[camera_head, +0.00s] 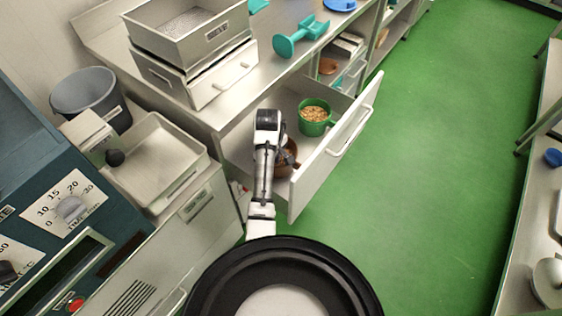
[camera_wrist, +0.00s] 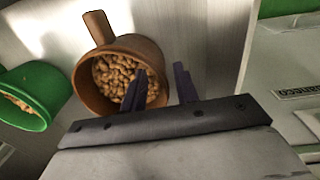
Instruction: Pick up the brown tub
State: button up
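The brown tub (camera_wrist: 95,91) holds tan nut-like pieces and has a stubby handle at its upper left in the wrist view. It stands in the open drawer; in the head view only part of the tub (camera_head: 287,160) shows past my arm. My gripper (camera_wrist: 161,70) is open at the tub's right side. One finger overlaps the tub's opening and the other shows just outside the right wall, with the rim between them in the picture. I cannot tell whether either finger touches it.
A green tub (camera_head: 313,120) with similar contents stands in the same drawer, beside the brown one. The drawer front (camera_head: 338,148) bounds the space on the right. Green floor is clear at right.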

aim_at(281, 170)
jog(key=shift+w+a+f+p, duration=0.15)
jog(key=shift+f+p, duration=0.2)
jog(key=shift+f, duration=1.05)
jog(key=shift+w+f+p, duration=0.15)
jog(key=shift+f+p, duration=0.15)
jog(key=shift+f, duration=1.1)
grip_shut()
